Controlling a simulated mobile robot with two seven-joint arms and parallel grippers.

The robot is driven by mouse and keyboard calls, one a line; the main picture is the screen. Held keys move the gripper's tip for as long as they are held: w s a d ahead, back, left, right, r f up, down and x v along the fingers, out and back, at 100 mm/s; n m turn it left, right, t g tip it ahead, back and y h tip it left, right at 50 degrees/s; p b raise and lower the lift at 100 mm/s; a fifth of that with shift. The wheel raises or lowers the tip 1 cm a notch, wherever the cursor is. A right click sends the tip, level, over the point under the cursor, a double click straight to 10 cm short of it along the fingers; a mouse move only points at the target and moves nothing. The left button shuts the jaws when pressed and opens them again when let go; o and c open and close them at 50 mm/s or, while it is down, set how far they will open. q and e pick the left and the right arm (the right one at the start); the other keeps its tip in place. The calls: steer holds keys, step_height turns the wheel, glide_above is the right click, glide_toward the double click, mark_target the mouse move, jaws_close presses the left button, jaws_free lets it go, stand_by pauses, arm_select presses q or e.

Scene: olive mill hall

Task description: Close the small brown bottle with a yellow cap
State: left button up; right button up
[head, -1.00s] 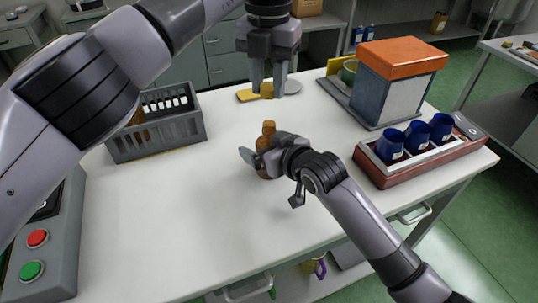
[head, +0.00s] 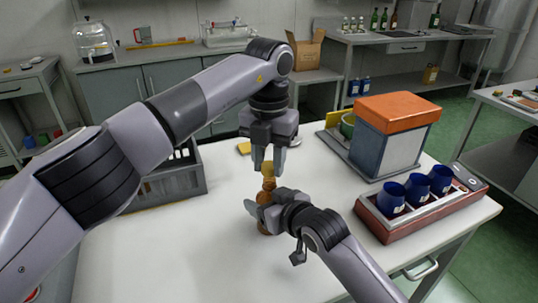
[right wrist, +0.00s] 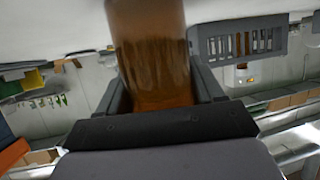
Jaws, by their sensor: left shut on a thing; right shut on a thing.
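The small brown bottle (head: 266,197) stands upright on the white table in the head view. My right gripper (head: 262,209) is shut around its body. In the right wrist view the bottle's amber body (right wrist: 150,55) fills the space between the fingers. My left gripper (head: 268,160) points down directly above the bottle. It is shut on a small yellow cap (head: 267,169), partly covered by the fingers. The cap is right at the bottle's mouth; I cannot tell whether they touch.
A grey crate (head: 172,187) stands to the left, partly behind my left arm. A yellow piece (head: 244,148) lies behind the bottle. An orange-topped box (head: 395,130) and a red-brown rack (head: 425,215) with blue cups (head: 415,188) stand to the right. The table's front is clear.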

stand_by(0.5)
arm_select(q)
steer(key=shift+f, duration=0.95)
steer(key=shift+f, duration=0.55)
steer(key=shift+a+f, duration=0.1)
steer(key=shift+f, duration=0.25)
stand_by(0.4)
steer(key=shift+r, duration=0.2)
steer(key=shift+s+d+r, duration=0.2)
steer(key=shift+s, duration=0.1)
stand_by(0.8)
